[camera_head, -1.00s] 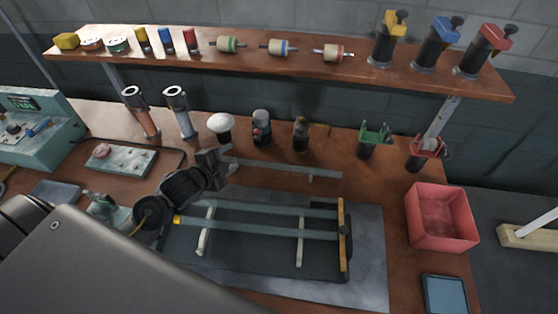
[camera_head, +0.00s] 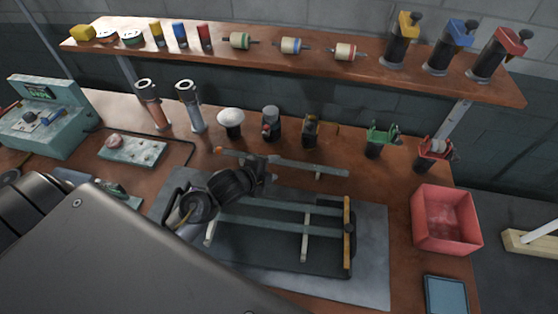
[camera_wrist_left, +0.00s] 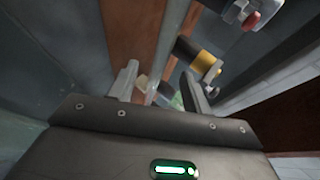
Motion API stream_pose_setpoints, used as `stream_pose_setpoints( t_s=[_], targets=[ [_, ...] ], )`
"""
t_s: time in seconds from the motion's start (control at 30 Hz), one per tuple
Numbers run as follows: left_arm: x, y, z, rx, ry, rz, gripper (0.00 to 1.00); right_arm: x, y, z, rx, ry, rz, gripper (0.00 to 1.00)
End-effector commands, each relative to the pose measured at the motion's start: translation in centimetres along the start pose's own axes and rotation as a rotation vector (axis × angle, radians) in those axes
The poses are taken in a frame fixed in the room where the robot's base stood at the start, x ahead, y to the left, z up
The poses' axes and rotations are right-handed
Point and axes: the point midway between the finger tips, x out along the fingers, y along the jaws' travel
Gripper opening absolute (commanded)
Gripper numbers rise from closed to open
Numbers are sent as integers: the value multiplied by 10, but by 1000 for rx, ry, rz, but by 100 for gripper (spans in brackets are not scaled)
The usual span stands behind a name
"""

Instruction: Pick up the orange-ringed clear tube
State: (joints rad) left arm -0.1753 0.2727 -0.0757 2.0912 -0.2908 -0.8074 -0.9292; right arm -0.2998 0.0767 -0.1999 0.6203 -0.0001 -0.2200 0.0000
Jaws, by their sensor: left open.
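In the wrist view the left gripper's two fingers (camera_wrist_left: 160,78) stand apart. I cannot tell whether the tube lies between them or whether they touch it. My right gripper is not in view.
Two more clear tubes (camera_head: 280,228) lie on supports on the mat (camera_head: 374,255). A wooden bar (camera_head: 347,222) stands at their right end. A red bin (camera_head: 445,240) stands at the right. Several stands and holders line the back, below a shelf (camera_head: 380,75).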

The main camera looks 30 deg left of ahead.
Motion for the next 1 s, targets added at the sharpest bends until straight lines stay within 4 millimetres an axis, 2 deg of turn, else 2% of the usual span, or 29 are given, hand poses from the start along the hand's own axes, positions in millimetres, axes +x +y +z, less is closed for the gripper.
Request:
stream_pose_setpoints(
  t_s=[0.23, 0.4, 0.7, 1.0],
  targets=[
    [28, -5, -3, -4, -1, 1, 49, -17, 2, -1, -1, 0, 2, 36],
    [47, -3, -2, -2, -1, 0, 49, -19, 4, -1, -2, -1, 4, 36],
    [51, -2, -1, 1, -1, 0, 47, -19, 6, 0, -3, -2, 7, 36],
    [51, -1, -1, 0, -2, 0, 8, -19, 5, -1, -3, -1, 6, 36]
  ],
)
